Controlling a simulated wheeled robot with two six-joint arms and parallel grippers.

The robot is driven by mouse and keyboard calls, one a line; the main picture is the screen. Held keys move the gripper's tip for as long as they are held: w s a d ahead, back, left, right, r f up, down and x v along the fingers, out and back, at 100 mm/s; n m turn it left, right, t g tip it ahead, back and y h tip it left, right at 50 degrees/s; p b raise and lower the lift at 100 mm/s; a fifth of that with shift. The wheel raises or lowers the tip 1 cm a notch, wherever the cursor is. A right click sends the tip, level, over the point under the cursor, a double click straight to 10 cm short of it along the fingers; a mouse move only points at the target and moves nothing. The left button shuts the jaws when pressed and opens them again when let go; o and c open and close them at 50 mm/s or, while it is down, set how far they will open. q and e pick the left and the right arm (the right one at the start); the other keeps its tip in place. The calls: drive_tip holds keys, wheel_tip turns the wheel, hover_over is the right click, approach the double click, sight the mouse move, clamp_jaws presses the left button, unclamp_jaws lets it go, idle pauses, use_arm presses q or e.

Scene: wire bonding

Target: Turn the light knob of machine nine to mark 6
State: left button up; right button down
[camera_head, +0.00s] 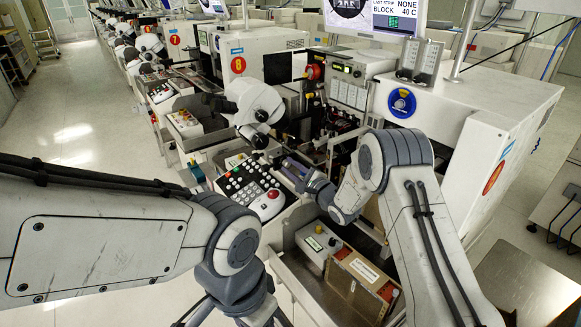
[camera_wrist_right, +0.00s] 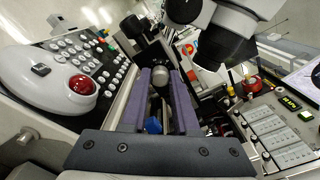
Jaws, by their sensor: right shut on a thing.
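Machine nine appears to be the nearest white machine (camera_head: 440,105), with a microscope (camera_head: 255,108) at its front; no number is readable on it. My right gripper (camera_head: 288,163) reaches in from the right beside the microscope and keypad. In the right wrist view its two purple-grey fingers (camera_wrist_right: 160,84) are closed around a small grey rounded knob (camera_wrist_right: 160,76), which seems to be the light knob. The fingers hide its sides, and I cannot read its marks or setting. My left arm comes in from the left and bends down; its gripper is out of the picture.
A keypad with a red trackball (camera_wrist_right: 82,85) lies left of the right gripper. A panel with a green display (camera_wrist_right: 289,103) stands to its right. A cardboard-coloured box (camera_head: 357,283) and a small control box (camera_head: 318,243) sit below the right arm.

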drive_tip(key=shift+f+m, duration=0.15)
drive_tip(key=shift+m, duration=0.15)
drive_tip(key=c, duration=0.7)
unclamp_jaws()
drive_tip(key=b+v, duration=0.2)
drive_tip(key=v, duration=0.8)
drive_tip(key=shift+s+d+b, duration=0.2)
drive_tip(key=shift+s+b, duration=0.05)
drive_tip(key=shift+b, duration=0.05)
